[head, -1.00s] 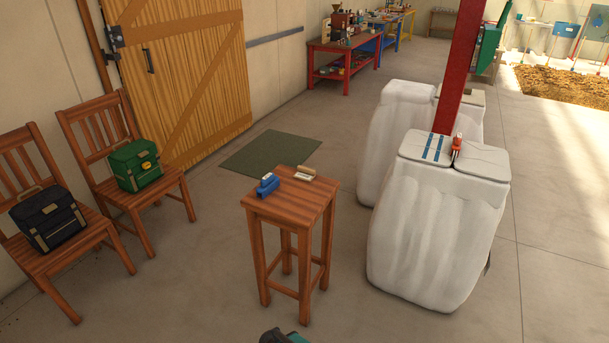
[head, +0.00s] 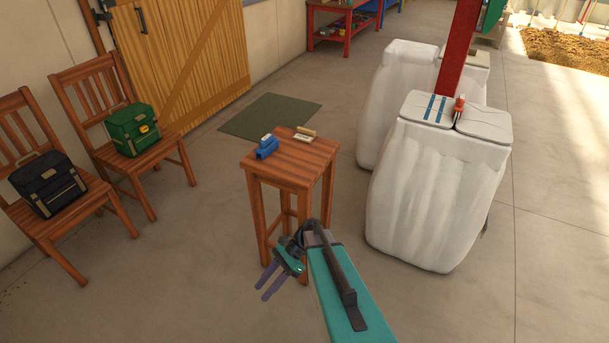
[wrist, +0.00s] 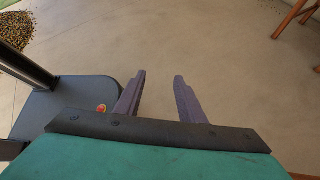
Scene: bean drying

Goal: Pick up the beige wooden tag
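A small beige and white piece (head: 304,134) lies on top of the small wooden table (head: 312,152), towards its back right corner. It may be the beige wooden tag, but it is too small to tell for sure. A blue object (head: 267,147) lies on the same table to its left. My gripper (head: 266,287) is in front of the table, below its top and apart from it. Its two purple fingers are spread, with only floor between them in the wrist view (wrist: 160,85). The tag does not show in the wrist view.
Two wooden chairs on the left hold a green bag (head: 133,129) and a dark blue bag (head: 48,184). Large white sacks (head: 432,190) stand right of the table by a red post (head: 461,45). A green mat (head: 270,116) lies behind it. Floor in front is open.

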